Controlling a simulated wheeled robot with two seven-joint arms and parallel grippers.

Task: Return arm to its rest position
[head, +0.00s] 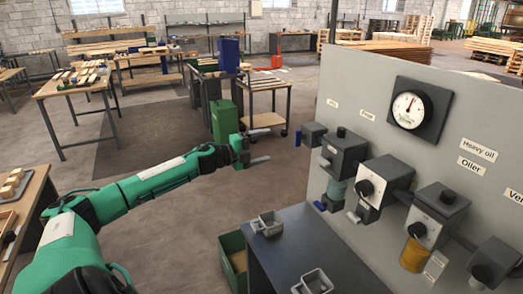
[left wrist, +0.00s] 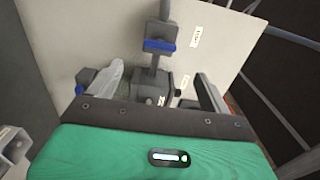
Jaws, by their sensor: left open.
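My left arm (head: 160,178) is green and reaches in from the left of the head view, stretched out over the open floor. Its gripper (head: 257,147) is out in front of the grey panel, apart from the dispensers and the dark bench. The left gripper (left wrist: 160,75) also shows in the left wrist view, with its two fingers spread and nothing seen between them. My right gripper is not in view.
A grey panel (head: 345,98) at the right carries a dial gauge (head: 408,109) and several dispensers. A dark bench (head: 318,243) with metal trays stands below, beside a green bin (head: 232,249). A wheeled cart (head: 265,120) and green cabinet (head: 224,120) stand beyond the gripper. Floor between is clear.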

